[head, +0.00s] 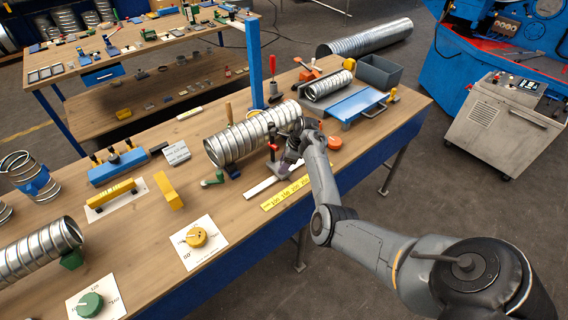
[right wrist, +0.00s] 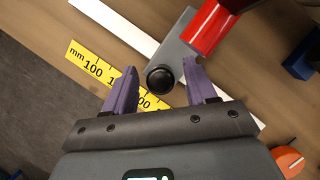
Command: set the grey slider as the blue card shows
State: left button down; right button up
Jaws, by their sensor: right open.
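In the right wrist view a grey slider piece (right wrist: 178,48) with a round black knob (right wrist: 160,78) lies across a white strip (right wrist: 118,30) beside a yellow millimetre scale (right wrist: 92,64). My right gripper (right wrist: 163,72) is open, with its purple fingers on either side of the knob in the picture; contact cannot be told. In the head view the right gripper (head: 287,160) is over the bench by the white strip (head: 262,187) and yellow scale (head: 286,194); the slider is mostly hidden there. I cannot make out a blue card. My left gripper is not in view.
A ribbed metal duct (head: 240,138) lies just behind my right gripper. An orange dial (head: 334,143) is to its right. A yellow dial on a white card (head: 197,237) is at the front edge.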

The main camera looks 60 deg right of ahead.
grip_shut()
jog(key=shift+d+f, duration=0.1)
jog(key=shift+d, duration=0.15)
jog(key=d, duration=0.1)
jog(key=s+d, duration=0.1)
jog(key=d, duration=0.1)
jog(key=d+b, duration=0.1)
jog(key=shift+s+d, duration=0.2)
jog(key=shift+s, duration=0.1)
grip_release()
